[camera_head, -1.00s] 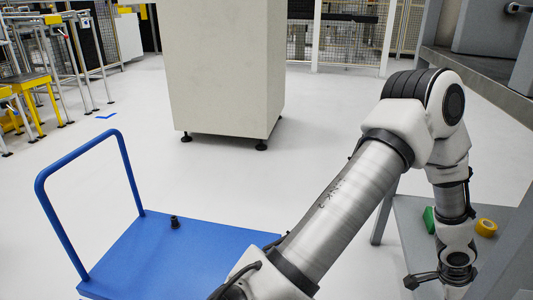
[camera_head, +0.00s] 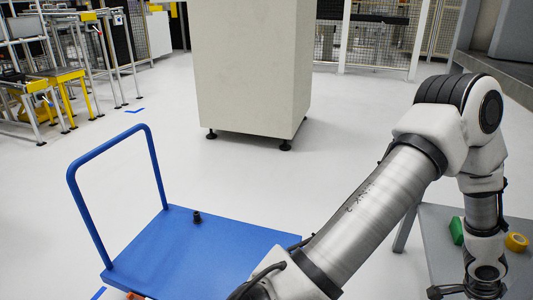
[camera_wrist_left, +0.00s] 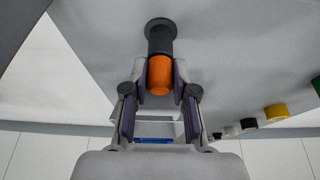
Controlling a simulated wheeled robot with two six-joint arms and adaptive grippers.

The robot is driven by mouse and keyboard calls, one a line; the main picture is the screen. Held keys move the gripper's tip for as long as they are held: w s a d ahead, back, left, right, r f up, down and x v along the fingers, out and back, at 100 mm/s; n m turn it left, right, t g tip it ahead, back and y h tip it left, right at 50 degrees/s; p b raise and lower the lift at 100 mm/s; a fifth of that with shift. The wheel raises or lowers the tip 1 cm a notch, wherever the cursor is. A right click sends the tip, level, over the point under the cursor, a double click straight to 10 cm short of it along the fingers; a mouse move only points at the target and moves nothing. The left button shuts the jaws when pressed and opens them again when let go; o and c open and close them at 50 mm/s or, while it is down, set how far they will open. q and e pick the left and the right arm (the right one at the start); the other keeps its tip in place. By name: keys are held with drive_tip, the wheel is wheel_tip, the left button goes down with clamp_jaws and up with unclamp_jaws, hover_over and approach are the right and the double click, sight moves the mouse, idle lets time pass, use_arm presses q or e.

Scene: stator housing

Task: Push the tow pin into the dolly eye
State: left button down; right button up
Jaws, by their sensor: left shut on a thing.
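In the left wrist view my left gripper (camera_wrist_left: 159,85) is shut on the tow pin (camera_wrist_left: 160,74). The pin has an orange grip between the fingers and a dark part with a round dark end against a grey surface. I cannot tell whether that end touches the surface. In the head view a blue dolly (camera_head: 190,255) with a tall tube handle stands at the lower left. A small dark upright fitting (camera_head: 196,217) is on its deck; I cannot tell if it is the eye. The visible arm bends down over a grey table; its fingertips are hidden. My right gripper is not seen.
The grey table (camera_head: 430,225) at the right carries a green item (camera_head: 457,230) and a yellow roll (camera_head: 517,242). A pale cabinet (camera_head: 250,70) stands behind the dolly. Yellow-and-grey racks (camera_head: 60,90) are at the back left. Open floor lies between.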

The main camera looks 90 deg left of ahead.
use_arm(q)
drive_tip(key=shift+r, duration=0.2)
drive_tip(key=shift+r, duration=0.1)
drive_tip(key=shift+r+p, duration=2.3)
drive_tip(key=shift+r, duration=0.05)
drive_tip(key=shift+r, duration=0.1)
wheel_tip(320, 180, up, 6)
drive_tip(key=p, duration=0.5)
drive_tip(key=shift+p, duration=0.4)
